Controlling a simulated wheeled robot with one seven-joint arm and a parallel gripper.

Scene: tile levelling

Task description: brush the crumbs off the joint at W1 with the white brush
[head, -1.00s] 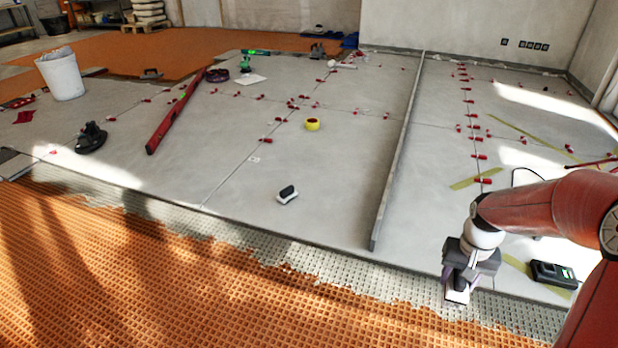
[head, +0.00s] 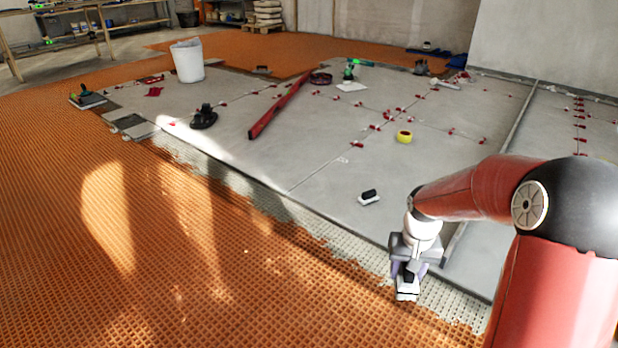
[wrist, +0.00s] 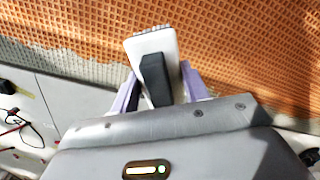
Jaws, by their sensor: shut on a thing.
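My gripper (head: 407,272) is shut on a white brush (head: 407,294) and holds it low at the front edge of the tiles, above the bare grey adhesive strip. In the wrist view the white brush (wrist: 138,50) has a dark grip block (wrist: 155,80) between my purple gripper fingers (wrist: 157,92). Its pale bristle end points away from my gripper. A small white mark (head: 343,160) lies by a joint (head: 320,170) between the grey tiles. I cannot read any W1 label, and crumbs are too small to tell.
A small white-and-black block (head: 369,197) lies on the tiles near my arm. A yellow tape roll (head: 404,137), a long red level (head: 280,104), a black suction cup (head: 204,117) and several red clips are spread about. A white bucket (head: 188,61) stands far left. Orange matting (head: 130,240) is open.

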